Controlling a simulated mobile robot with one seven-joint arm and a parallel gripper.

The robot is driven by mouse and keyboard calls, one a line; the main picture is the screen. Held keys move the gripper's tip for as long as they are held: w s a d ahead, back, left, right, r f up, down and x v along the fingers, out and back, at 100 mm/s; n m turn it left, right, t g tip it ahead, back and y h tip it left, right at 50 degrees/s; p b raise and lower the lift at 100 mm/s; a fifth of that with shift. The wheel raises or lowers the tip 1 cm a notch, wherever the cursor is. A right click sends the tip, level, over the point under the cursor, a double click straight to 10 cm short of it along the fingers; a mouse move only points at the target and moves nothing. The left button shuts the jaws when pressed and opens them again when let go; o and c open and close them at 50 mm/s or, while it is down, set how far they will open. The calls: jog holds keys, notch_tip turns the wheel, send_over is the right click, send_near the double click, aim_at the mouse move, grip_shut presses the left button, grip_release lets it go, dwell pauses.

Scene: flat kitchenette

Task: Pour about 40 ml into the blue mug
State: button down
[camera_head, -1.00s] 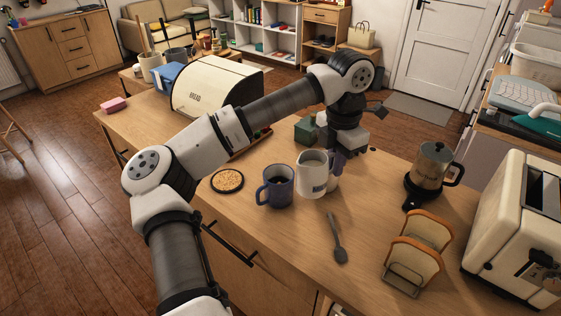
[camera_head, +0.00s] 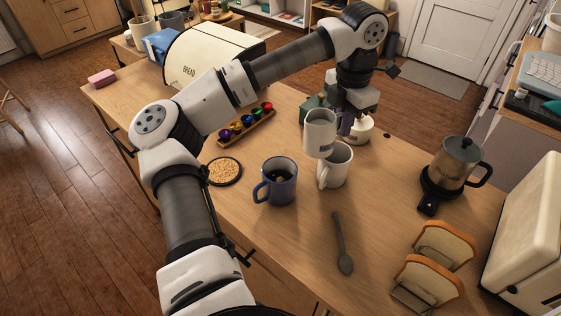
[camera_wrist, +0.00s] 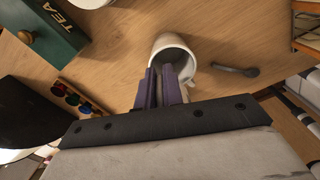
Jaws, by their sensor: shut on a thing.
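The blue mug (camera_head: 276,182) stands upright on the counter in the head view, with something dark inside. My gripper (camera_head: 347,122) has purple fingers and is shut on a white jug (camera_head: 320,130). It holds the jug above the counter, to the right of and behind the blue mug. The jug looks nearly upright, and its contents cannot be made out. A white mug (camera_head: 336,166) stands just below the jug, partly covered by it. In the wrist view, my fingers (camera_wrist: 160,88) close at the jug's side, and the jug's pale rim (camera_wrist: 158,40) shows beyond them.
A grey spoon (camera_head: 341,243), a toast rack (camera_head: 428,270) with bread and a coffee press (camera_head: 454,166) lie right. A round coaster (camera_head: 224,171) and a tray of coloured capsules (camera_head: 245,126) are left. A green tea box (camera_wrist: 40,33) is near my gripper.

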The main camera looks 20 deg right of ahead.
aim_at(329, 121)
jog(key=shift+r, duration=0.15)
jog(key=shift+s+a+r+h+b, duration=0.2)
jog(key=shift+a+r+h+b, duration=0.45)
jog(key=shift+h, duration=0.35)
jog(key=shift+a+t+h+b, duration=0.2)
jog(key=shift+t+h+b, duration=0.1)
jog(key=shift+b, duration=0.15)
jog(key=a+h+b, duration=0.2)
jog(key=shift+s+a+r+t+h+b, duration=0.15)
jog(key=shift+s+a+t+h+b, duration=0.15)
jog(key=shift+s+h+b, duration=0.1)
jog(key=shift+s+a+r+h, duration=0.1)
jog(key=shift+a+r+h, duration=0.8)
jog(key=shift+r, duration=0.2)
jog(key=shift+a+r+h, duration=0.1)
jog(key=shift+h, duration=0.2)
